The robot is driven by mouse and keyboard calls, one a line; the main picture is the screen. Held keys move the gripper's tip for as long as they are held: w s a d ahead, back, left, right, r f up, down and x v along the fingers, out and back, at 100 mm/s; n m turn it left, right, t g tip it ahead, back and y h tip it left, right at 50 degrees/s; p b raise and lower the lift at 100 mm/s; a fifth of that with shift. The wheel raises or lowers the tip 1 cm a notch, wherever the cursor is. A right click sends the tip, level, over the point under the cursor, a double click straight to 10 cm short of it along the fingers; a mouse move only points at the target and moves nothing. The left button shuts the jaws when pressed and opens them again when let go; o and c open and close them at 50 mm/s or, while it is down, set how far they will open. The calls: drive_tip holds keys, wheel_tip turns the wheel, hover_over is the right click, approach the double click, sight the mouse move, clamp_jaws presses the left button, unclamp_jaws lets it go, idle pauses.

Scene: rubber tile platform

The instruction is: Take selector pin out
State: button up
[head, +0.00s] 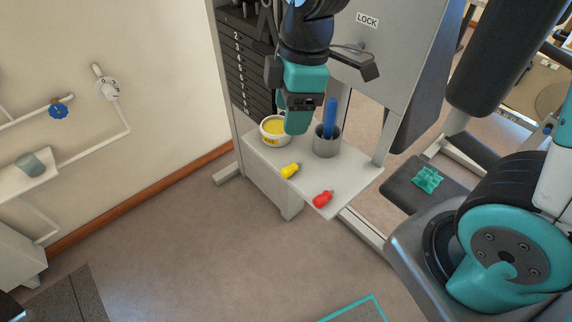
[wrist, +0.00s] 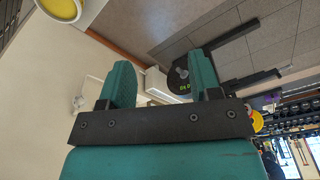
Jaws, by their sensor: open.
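The black numbered weight stack (head: 243,62) stands behind my gripper in the head view. I cannot make out a selector pin in it; my arm hides part of the stack. My gripper (head: 297,115) hangs in front of the stack, above the small shelf, pointing down in the head view. In the wrist view my gripper (wrist: 163,75) has its two teal fingers wide apart with nothing between them. A yellow-handled piece (head: 290,171) and a red-handled piece (head: 323,198) lie on the shelf; I cannot tell whether either is a pin.
The pale shelf (head: 265,157) holds a white tub with yellow contents (head: 275,130) and a grey cup (head: 327,147) with a blue stick (head: 330,112). A LOCK panel (head: 392,50) rises at right. The floor (head: 190,240) in front is clear.

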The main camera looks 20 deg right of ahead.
drive_tip(key=w+d+f+n+h, duration=0.2)
drive_tip(key=w+f+n, duration=0.3)
drive_tip(key=w+n, duration=0.1)
drive_tip(key=p, duration=0.1)
hover_over(287, 168)
wheel_tip(287, 168, down, 11)
drive_tip(key=shift+d+f, duration=0.15)
drive_tip(key=shift+f, duration=0.05)
drive_tip(key=shift+f+p, duration=0.8)
drive_tip(key=shift+f, duration=2.25)
drive_tip(key=shift+c, duration=0.2)
drive_tip(key=c, duration=1)
